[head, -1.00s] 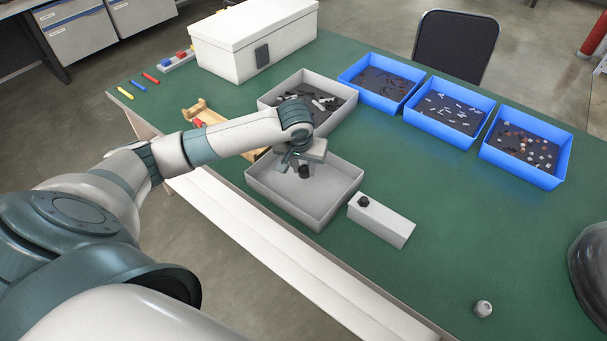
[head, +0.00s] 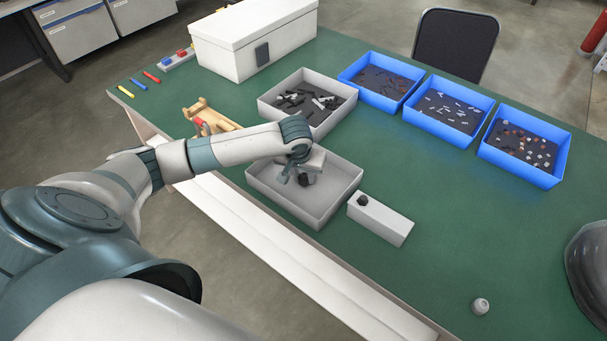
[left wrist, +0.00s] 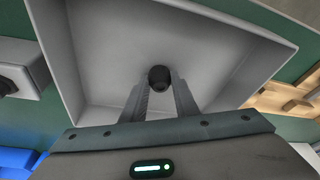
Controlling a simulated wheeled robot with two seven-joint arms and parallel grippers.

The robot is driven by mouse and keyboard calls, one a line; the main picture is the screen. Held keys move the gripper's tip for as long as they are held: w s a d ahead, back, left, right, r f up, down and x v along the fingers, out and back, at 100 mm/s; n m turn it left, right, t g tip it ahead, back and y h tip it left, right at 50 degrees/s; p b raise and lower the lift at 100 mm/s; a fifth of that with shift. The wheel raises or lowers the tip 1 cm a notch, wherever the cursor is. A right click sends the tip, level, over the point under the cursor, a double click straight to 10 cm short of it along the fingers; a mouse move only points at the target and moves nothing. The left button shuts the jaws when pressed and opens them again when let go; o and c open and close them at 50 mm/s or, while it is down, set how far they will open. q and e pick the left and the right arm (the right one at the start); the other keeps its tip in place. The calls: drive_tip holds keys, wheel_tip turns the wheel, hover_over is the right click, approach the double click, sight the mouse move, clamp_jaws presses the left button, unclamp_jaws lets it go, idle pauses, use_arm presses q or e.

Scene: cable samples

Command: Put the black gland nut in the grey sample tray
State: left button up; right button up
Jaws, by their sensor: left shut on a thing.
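The grey sample tray (head: 284,207) stands near the table's front edge, with its floor otherwise bare. My left gripper (head: 304,179) is over the tray, pointing down, low and close to its floor. It is shut on the black gland nut (left wrist: 159,78), which shows between the fingertips in the left wrist view (left wrist: 160,90). In that view the tray (left wrist: 100,45) floor lies behind the nut. I cannot tell whether the nut touches the floor. My right gripper is not in view.
A white block (head: 385,221) with a black piece (head: 362,201) on it stands right of the tray. Another grey tray (head: 270,113) with dark and light parts is behind. Blue bins (head: 449,131) stand at the back right. A small grey part (head: 480,306) lies front right.

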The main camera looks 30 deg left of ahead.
use_arm(q)
drive_tip(key=shift+f, duration=0.1)
drive_tip(key=o, duration=0.8)
drive_tip(key=b+v, duration=0.1)
drive_tip(key=v, duration=1.1)
